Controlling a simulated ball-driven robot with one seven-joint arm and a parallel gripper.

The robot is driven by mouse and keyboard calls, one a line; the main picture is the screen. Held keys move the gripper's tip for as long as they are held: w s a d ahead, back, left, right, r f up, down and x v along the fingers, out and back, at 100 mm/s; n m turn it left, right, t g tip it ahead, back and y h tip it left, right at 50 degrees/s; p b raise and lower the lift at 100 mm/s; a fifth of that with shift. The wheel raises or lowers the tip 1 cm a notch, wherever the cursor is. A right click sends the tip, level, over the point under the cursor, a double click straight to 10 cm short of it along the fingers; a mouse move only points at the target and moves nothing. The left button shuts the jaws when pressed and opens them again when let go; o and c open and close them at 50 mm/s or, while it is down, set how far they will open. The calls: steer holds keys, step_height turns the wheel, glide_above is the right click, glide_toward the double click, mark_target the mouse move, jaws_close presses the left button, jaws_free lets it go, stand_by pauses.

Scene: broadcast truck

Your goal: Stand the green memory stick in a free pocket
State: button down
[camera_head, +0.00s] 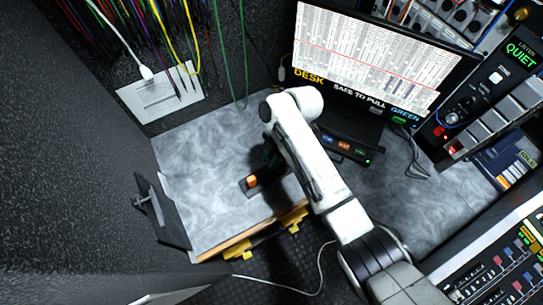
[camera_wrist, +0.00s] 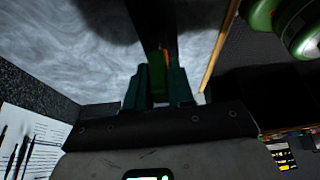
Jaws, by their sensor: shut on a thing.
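In the wrist view the green memory stick (camera_wrist: 157,78) is between the teal fingers of my gripper (camera_wrist: 158,88), which are shut on it. A dark pocket holder (camera_wrist: 164,22) lies just beyond the stick, with an orange memory stick (camera_wrist: 168,57) partly hidden behind the green one. In the head view the orange stick (camera_head: 251,181) stands at the left end of the dark holder (camera_head: 264,184) on the desk. My gripper (camera_head: 272,158) is dark and mostly hidden by my arm there, over or beside the holder. I cannot tell whether the green stick is inside a pocket.
The grey desk (camera_head: 205,150) is clear left of the holder. A monitor (camera_head: 375,60) reads "SAFE TO PULL GREEN"; a dark port unit (camera_head: 345,148) sits below it. Yellow clamps (camera_head: 295,218) line the front edge. A printed sheet (camera_head: 160,95) and hanging cables are at back left.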

steer(key=shift+f+b, duration=1.15)
steer(key=shift+f, duration=0.55)
steer(key=shift+f+b, duration=1.25)
steer(key=shift+f, duration=0.3)
steer(key=c, duration=0.9)
jaws_free()
steer(key=shift+r, duration=0.1)
steer(key=v, duration=1)
steer(key=shift+r, duration=0.3)
steer(key=shift+w, duration=0.1)
steer(key=s+d+f+m+t, duration=0.1)
steer(key=s+d+f+m, duration=0.3)
steer(key=s+d+m, duration=0.3)
steer(key=s+d+f+m+t, duration=0.2)
steer(key=s+d+f+m, duration=0.2)
steer(key=s+d+m, duration=0.35)
steer(key=s+d+r+m+h, duration=0.3)
steer(key=s+d+m, duration=0.8)
steer(key=s+d, duration=0.2)
steer(key=shift+s+t+h, duration=0.4)
steer(key=shift+s, duration=0.35)
